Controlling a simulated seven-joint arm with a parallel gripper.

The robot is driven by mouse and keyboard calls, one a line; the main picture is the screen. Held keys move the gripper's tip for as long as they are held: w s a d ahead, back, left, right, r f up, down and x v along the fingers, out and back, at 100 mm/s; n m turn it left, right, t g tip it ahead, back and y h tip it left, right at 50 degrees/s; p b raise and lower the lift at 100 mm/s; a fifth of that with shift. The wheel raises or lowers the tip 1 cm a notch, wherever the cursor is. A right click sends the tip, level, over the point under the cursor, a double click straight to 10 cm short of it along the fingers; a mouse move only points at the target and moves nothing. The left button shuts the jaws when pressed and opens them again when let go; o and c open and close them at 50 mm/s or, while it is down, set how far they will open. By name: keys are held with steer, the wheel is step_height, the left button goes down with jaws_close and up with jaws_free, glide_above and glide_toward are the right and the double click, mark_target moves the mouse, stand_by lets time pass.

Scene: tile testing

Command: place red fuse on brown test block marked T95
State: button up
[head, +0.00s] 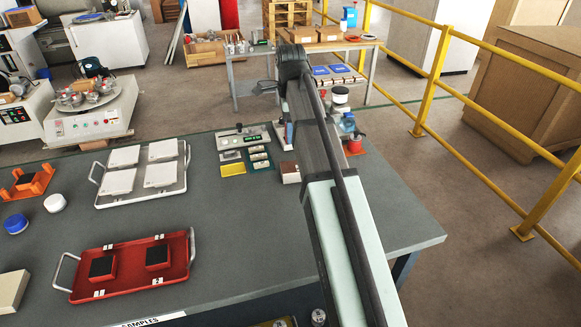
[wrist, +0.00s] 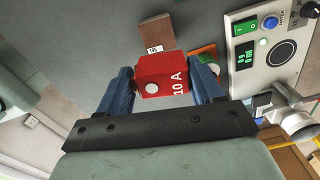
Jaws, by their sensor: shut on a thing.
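My gripper (wrist: 162,70) has its two blue fingers closed on a red fuse (wrist: 150,72) with a white round spot and "10 A" on it, in the wrist view. A brown test block (wrist: 155,30) with a small white label lies just beyond the fuse in that view; the label is too small to read surely. The fuse appears above the table and apart from the block. In the head view the brown block (head: 290,168) sits on the grey table beside my arm. My arm hides most of the gripper and the fuse there.
A tester with a green display (wrist: 260,50) stands right of the fuse in the wrist view. In the head view, a yellow piece (head: 233,169) and a green holder (head: 260,157) lie near the block. A red tray (head: 125,284) and a white-tiled tray (head: 140,199) stand left.

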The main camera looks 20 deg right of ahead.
mark_target(291, 167)
steer(key=shift+s+f+n, duration=0.1)
steer(key=shift+s+n, duration=0.05)
steer(key=shift+n, duration=0.95)
steer(key=shift+f, duration=4.9)
steer(key=shift+f, duration=0.1)
steer(key=o, duration=1.1)
step_height(291, 167, up, 12)
steer(key=shift+r, duration=0.1)
